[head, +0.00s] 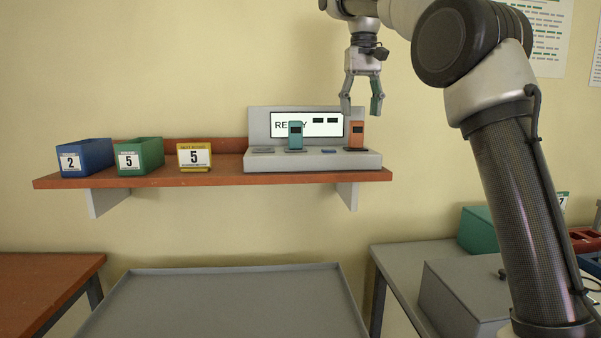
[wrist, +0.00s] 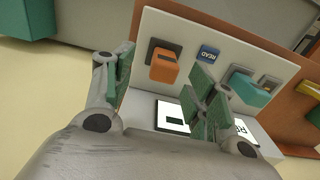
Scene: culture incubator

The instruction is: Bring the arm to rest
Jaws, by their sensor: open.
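My gripper (head: 360,98) hangs pointing down from my arm at the upper right of the head view. It is open, with nothing between its fingers. It is above the right end of the grey reader station (head: 362,160), over the orange device (head: 355,134) that stands there. In the wrist view the two green-padded fingers (wrist: 160,92) are spread, and the orange device (wrist: 163,66) shows beyond them. The gripper appears apart from the device.
An orange-brown shelf (head: 220,179) on the wall carries the station, a teal device (head: 295,135), and blue (head: 86,158), green (head: 139,156) and yellow (head: 194,156) labelled bins. A grey tray table (head: 220,300) stands below, empty. A grey box (head: 460,300) is at right.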

